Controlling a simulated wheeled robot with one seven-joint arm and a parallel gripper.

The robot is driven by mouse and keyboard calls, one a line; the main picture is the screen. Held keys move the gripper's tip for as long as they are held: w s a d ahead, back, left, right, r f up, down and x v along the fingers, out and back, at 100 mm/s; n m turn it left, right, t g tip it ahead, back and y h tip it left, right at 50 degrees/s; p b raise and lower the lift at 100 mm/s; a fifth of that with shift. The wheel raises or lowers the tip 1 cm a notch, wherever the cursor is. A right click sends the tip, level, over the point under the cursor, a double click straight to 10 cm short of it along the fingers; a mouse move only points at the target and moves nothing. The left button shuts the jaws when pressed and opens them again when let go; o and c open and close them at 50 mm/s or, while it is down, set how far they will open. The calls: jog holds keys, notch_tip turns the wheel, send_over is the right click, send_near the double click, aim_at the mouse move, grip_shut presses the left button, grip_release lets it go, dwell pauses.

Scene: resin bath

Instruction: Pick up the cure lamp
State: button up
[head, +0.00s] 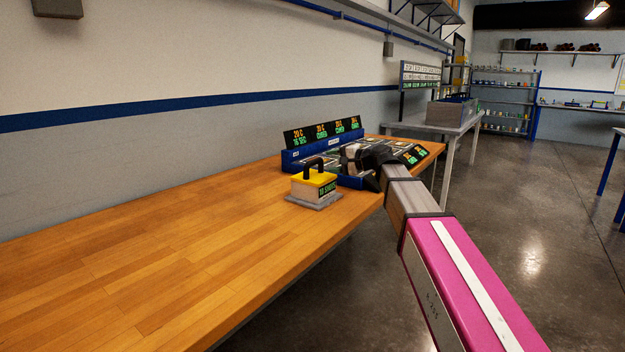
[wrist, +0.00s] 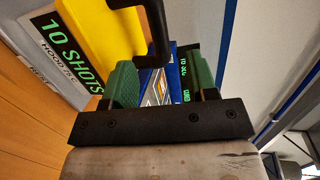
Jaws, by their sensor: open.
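The cure lamp (head: 314,184) is a pale box with a yellow top, a black arched handle and a green-lettered display. It stands upright on a grey plate on the wooden bench. In the wrist view the lamp's yellow top (wrist: 105,38) fills the upper left, with its "10 SHOTS" display and black handle (wrist: 158,35). My gripper (wrist: 160,83) is open and empty, with green finger pads. The handle shows past the fingertips, not held. In the head view my gripper (head: 362,160) is to the right of the lamp, partly hidden by my wrist.
A blue-walled station (head: 294,158) with several lit displays stands right behind the lamp, under my gripper. The wooden bench (head: 150,265) is clear to the left. A grey table (head: 460,122) with a bin stands beyond. The floor to the right is open.

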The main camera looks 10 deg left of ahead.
aim_at(316, 162)
jog(key=x, duration=0.7)
jog(key=shift+a+f, duration=0.1)
jog(key=shift+a, duration=0.35)
jog(key=shift+s, duration=0.1)
grip_shut()
